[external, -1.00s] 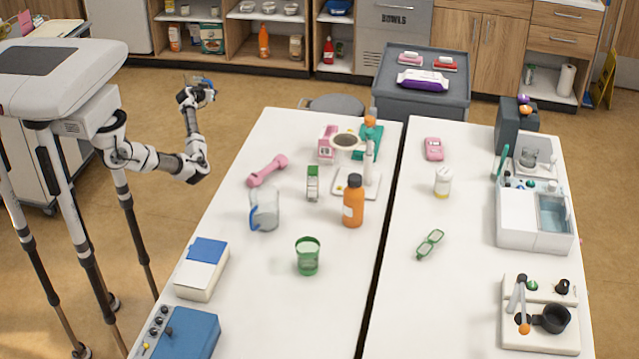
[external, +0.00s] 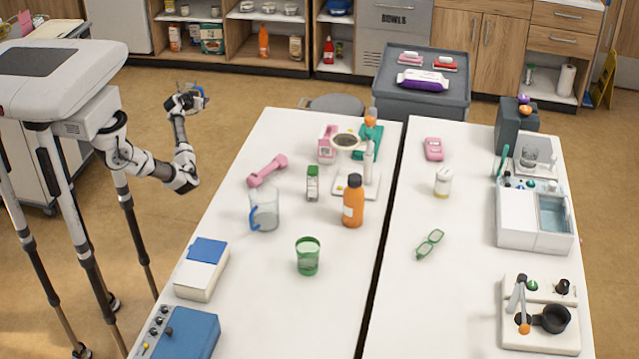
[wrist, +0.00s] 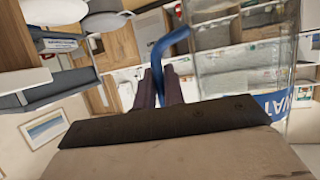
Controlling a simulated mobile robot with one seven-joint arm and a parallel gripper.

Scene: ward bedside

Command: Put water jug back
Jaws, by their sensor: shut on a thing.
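My gripper (external: 187,102) is raised in the air left of the long white tables, apart from them. In the wrist view its dark fingers (wrist: 165,90) are shut on the blue handle of a clear water jug (wrist: 240,65). The jug's see-through body, with blue lettering partly visible, fills the upper right of that view. In the external view the held jug (external: 203,92) is small and partly hidden by the gripper. A second clear jug with a blue handle (external: 265,212) stands upright on the left table (external: 255,300).
Near the second jug are a pink dumbbell (external: 267,170), a green cup (external: 307,257) and an orange bottle (external: 353,202). A grey stool (external: 335,104) and grey cart (external: 420,85) stand beyond the tables. Open shelves (external: 235,40) line the back. Floor around my arm is clear.

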